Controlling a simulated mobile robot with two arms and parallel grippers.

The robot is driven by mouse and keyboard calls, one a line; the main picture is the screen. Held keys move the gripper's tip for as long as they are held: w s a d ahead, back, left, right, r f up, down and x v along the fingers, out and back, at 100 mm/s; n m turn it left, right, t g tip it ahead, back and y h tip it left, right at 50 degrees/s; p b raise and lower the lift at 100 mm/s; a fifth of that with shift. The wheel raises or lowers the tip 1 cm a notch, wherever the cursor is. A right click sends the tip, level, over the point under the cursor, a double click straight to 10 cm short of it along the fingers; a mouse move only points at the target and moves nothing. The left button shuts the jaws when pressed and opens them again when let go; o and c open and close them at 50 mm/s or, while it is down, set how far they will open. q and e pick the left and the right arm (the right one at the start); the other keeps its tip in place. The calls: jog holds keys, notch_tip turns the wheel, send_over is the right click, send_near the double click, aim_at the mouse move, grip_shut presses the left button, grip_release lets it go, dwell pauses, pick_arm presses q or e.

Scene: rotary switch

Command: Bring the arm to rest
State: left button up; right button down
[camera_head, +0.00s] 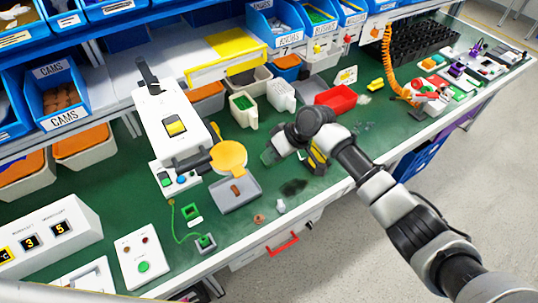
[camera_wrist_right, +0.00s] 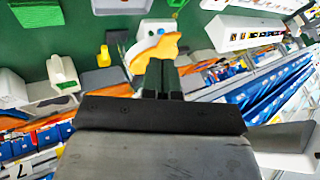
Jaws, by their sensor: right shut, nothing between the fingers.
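My right arm reaches in from the right over the green workbench (camera_head: 330,195). My right gripper (camera_head: 268,157) is over the middle of the bench, its fingers shut and empty. In the wrist view the gripper (camera_wrist_right: 162,68) shows dark fingers close together, with a yellow wavy-edged piece (camera_wrist_right: 155,46) just beyond their tips. I cannot tell whether they touch it. A white machine (camera_head: 165,115) with a black lever and a yellow round part (camera_head: 229,157) stands left of the gripper. My left gripper is not in view.
A grey tray (camera_head: 225,200) with a brown piece lies below the yellow part. A red bin (camera_head: 336,98) and several pale bins stand behind the gripper. Control boxes (camera_head: 142,258) stand at the front left. Blue bins (camera_head: 62,95) line the shelf. The bench's front edge runs below my arm.

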jog(key=s+d+f+m+t+h+b, duration=0.1)
jog(key=s+d+f+m+b, duration=0.3)
jog(key=f, duration=0.8)
jog(key=s+d+f+t+h, duration=0.1)
jog(key=s+d+f, duration=0.3)
jog(key=f, duration=0.7)
jog(key=s+d+f+m+t+h+b, duration=0.1)
jog(key=s+d+f+m+b, duration=0.15)
jog(key=d+f, duration=0.65)
pick_arm(q)
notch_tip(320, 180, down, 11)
jog(key=b, duration=0.5)
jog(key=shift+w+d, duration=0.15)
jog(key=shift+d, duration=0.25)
pick_arm(e)
jog(key=s+d+f+h, duration=0.1)
jog(key=s+d+f, duration=0.2)
jog(key=s+f, duration=0.5)
jog(key=s+d+f+g+h, duration=0.1)
jog(key=s+f, duration=0.6)
jog(key=s, duration=0.9)
jog(key=s+d+f+h, duration=0.2)
jog(key=s+d+f, duration=0.3)
jog(key=s+f, duration=0.3)
jog(key=s, duration=0.3)
jog(key=shift+s+d+f+g, duration=0.15)
jog(key=shift+s+f+g, duration=0.2)
jog(key=shift+s+g, duration=0.05)
jog(key=shift+m, duration=0.25)
